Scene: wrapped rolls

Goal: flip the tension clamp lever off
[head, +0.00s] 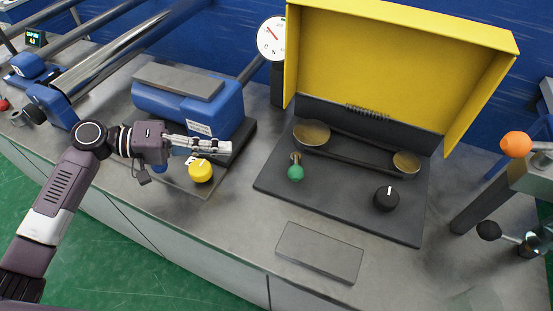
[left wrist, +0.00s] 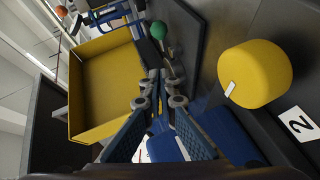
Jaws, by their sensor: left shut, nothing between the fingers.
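No lever is marked as the tension clamp lever. A short lever with a green ball (head: 296,172) stands on the dark base plate (head: 340,207), in front of the two pulleys; the green ball also shows in the left wrist view (left wrist: 158,30). My left gripper (head: 230,147) is shut and empty, pointing right above the yellow knob (head: 200,171), to the left of the green-ball lever and apart from it. In the left wrist view the gripper tips (left wrist: 165,88) meet, with the yellow knob (left wrist: 255,73) to their right. My right gripper is not in view.
An open yellow cover (head: 390,60) rises behind the pulleys. A blue motor (head: 190,105) stands behind my left gripper. A black knob (head: 386,198) sits right of the green ball. Levers with an orange ball (head: 516,144) and a black ball (head: 489,230) are at the right.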

